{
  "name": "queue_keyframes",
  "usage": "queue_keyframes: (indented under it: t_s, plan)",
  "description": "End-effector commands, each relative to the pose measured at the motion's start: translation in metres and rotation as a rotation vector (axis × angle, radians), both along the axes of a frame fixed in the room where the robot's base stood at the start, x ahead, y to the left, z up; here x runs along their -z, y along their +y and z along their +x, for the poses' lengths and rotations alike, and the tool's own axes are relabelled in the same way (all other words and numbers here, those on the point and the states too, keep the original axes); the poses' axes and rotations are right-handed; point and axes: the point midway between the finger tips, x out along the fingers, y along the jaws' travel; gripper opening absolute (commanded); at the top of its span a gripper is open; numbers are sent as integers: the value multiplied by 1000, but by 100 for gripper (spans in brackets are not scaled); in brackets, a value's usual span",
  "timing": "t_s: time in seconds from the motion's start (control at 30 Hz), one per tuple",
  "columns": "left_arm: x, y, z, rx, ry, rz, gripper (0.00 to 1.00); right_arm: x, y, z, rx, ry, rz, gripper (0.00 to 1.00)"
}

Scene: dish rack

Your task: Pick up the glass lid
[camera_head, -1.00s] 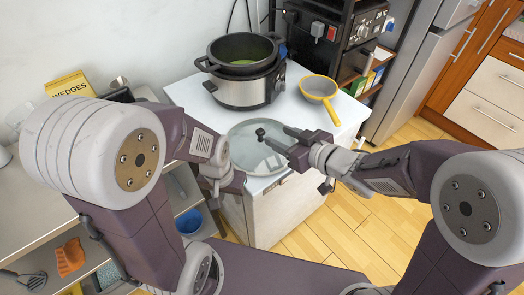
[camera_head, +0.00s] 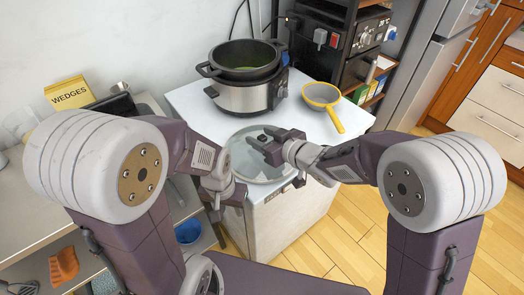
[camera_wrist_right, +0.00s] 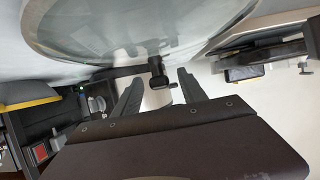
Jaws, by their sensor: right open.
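The glass lid (camera_head: 243,160) lies on the white counter in front of the cooker, a clear disc with a dark knob in its middle. My right gripper (camera_head: 257,134) is open over the lid, its two dark fingers pointing left. In the right wrist view, the lid (camera_wrist_right: 120,28) fills the top and its knob (camera_wrist_right: 157,72) shows between the fingertips of my right gripper (camera_wrist_right: 159,78), with a gap on each side. My left gripper (camera_head: 216,212) is low at the counter's left front edge, away from the knob; its jaws are too small and hidden to judge.
A cooker (camera_head: 243,97) with a dark pot (camera_head: 243,55) in it stands behind the lid. A yellow-rimmed strainer (camera_head: 322,96) lies at the counter's right. A dark shelf rack (camera_head: 345,40) stands behind. The counter is clear between lid and strainer.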

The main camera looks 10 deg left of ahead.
Motion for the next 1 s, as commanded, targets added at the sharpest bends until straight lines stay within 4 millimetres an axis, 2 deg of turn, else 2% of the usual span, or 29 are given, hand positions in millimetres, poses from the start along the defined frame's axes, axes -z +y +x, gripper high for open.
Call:
queue_keyframes:
  t_s: [0.1,0.13,0.3,1.0]
  plan:
    - [0,0,0,0,0,0,36,-1,0,0,0,0,0,49]
    - [0,0,0,0,0,0,36,-1,0,0,0,0,0,46]
    - [0,0,0,0,0,0,36,-1,0,0,0,0,0,0]
    - [0,0,0,0,0,0,36,0,-1,0,0,1,-1,0]
